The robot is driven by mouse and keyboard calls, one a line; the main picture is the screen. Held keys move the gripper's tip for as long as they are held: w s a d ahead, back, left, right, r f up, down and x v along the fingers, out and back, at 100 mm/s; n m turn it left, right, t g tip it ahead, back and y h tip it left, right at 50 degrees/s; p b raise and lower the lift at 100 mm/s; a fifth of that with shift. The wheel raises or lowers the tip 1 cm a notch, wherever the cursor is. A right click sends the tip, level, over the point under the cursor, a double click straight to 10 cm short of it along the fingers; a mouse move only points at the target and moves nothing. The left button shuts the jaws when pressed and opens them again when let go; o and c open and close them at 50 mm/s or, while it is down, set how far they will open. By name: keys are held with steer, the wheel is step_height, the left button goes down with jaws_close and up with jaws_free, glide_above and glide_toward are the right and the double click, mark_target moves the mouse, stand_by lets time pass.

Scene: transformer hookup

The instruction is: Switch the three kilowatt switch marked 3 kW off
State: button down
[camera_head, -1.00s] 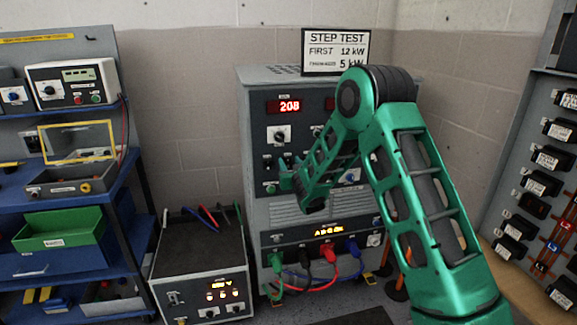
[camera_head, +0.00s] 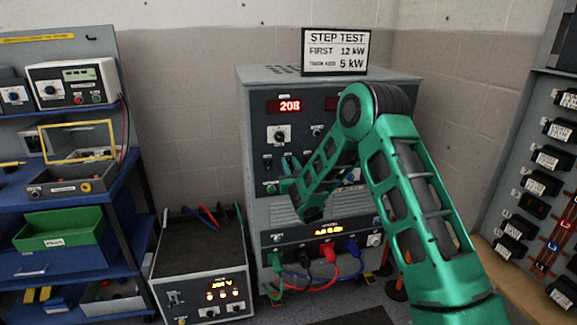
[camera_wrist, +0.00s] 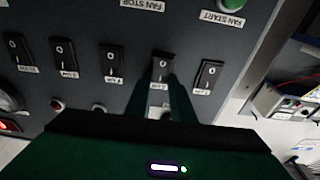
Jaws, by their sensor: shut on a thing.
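A row of black rocker switches marked 0 shows in the wrist view, on the grey face of the load cabinet (camera_head: 340,110). The small labels with the switches are too blurred to read, so I cannot tell which is the 3 kW one. My gripper (camera_wrist: 162,84) is at the second switch from the right (camera_wrist: 162,65), its dark green fingers closed at the lower part of this switch. In the head view my gripper (camera_head: 287,168) is at the cabinet's left front, and my arm hides much of the panel.
Other rocker switches (camera_wrist: 113,60) (camera_wrist: 208,74) stand close on both sides. A green FAN START button (camera_wrist: 232,4) is near the top right. Red, blue and black cables (camera_head: 325,270) plug in low on the cabinet. A sign (camera_head: 335,52) stands on top.

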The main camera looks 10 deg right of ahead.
steer(key=shift+d+f+t, duration=0.1)
steer(key=shift+f+t, duration=0.05)
steer(key=shift+t, duration=0.45)
steer(key=c, duration=1.5)
jaws_free()
steer(key=shift+s, duration=0.15)
steer(key=shift+s+f, duration=0.3)
steer(key=shift+s, duration=0.25)
steer(key=v, duration=0.9)
steer(key=shift+s, duration=0.15)
